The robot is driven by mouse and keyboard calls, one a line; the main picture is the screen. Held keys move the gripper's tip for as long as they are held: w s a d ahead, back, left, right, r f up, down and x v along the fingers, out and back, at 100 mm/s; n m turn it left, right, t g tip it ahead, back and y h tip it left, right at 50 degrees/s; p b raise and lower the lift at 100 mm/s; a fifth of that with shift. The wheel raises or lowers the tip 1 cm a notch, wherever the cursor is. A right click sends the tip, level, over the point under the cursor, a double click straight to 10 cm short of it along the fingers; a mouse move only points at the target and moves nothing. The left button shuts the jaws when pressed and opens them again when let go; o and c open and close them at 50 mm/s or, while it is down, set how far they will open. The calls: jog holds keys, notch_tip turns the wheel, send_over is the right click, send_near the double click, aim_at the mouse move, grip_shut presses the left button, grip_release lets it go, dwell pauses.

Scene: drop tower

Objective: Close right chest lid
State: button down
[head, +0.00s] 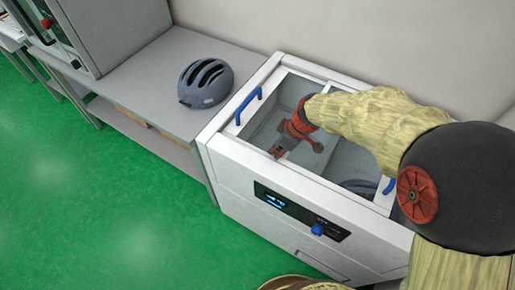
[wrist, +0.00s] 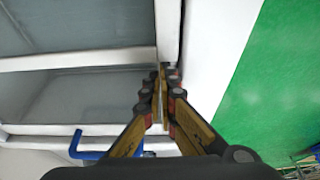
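The white chest (head: 265,170) has a glazed top in light frames. A blue handle (head: 248,105) is at its left end; this handle also shows in the wrist view (wrist: 90,146). Another blue handle (head: 389,185) is at the right end, partly hidden by my arm. I cannot tell clearly where the right lid's edges lie. My gripper (head: 277,152) is over the left half of the top, close to the inside of the front rim. In the wrist view its fingertips (wrist: 166,76) are together beside the front frame, with nothing clearly held between them.
A grey helmet (head: 206,83) lies on the bench (head: 150,75) left of the chest. Another dark helmet (head: 359,187) shows inside the chest at the right. A panel with a blue knob (head: 317,229) is on the chest front. The green floor ahead is open.

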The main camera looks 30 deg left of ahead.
aim_at(308, 171)
jog(key=d+b, duration=0.1)
jog(key=d, duration=0.3)
jog(key=d+b, duration=0.1)
jog(key=d, duration=0.3)
jog(key=s+d+b, duration=0.1)
jog(key=d, duration=0.3)
jog(key=shift+d+f, duration=0.1)
jog(key=shift+d, duration=0.2)
jog(key=v, duration=1.2)
jog(key=shift+a, duration=0.1)
